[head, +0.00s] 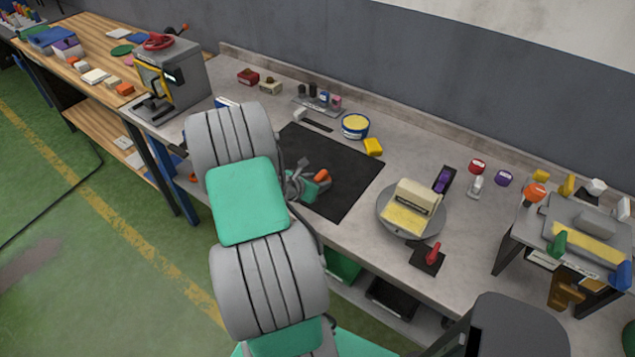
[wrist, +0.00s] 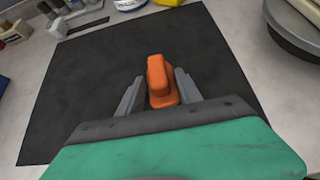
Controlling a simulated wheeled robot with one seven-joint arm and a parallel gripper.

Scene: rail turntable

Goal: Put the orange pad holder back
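The orange pad holder (wrist: 161,82) stands over the dark mat in the wrist view, between the two fingers of my gripper (wrist: 159,78). Dark mat shows on its left side, between it and the finger; the right finger is very close to it. In the head view the orange holder (head: 321,176) shows at my gripper (head: 309,184), low over the mat (head: 345,180). The fingers look apart, with no clear grip on the holder. A stand (head: 535,235) with coloured holders is at the right.
A round turntable (head: 385,222) bearing a cream block is right of the mat. A red-handled piece (head: 430,258) is near the front edge. A blue-and-yellow tin (head: 355,126) and yellow block (head: 373,147) sit behind the mat. A grey machine (head: 185,75) stands left.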

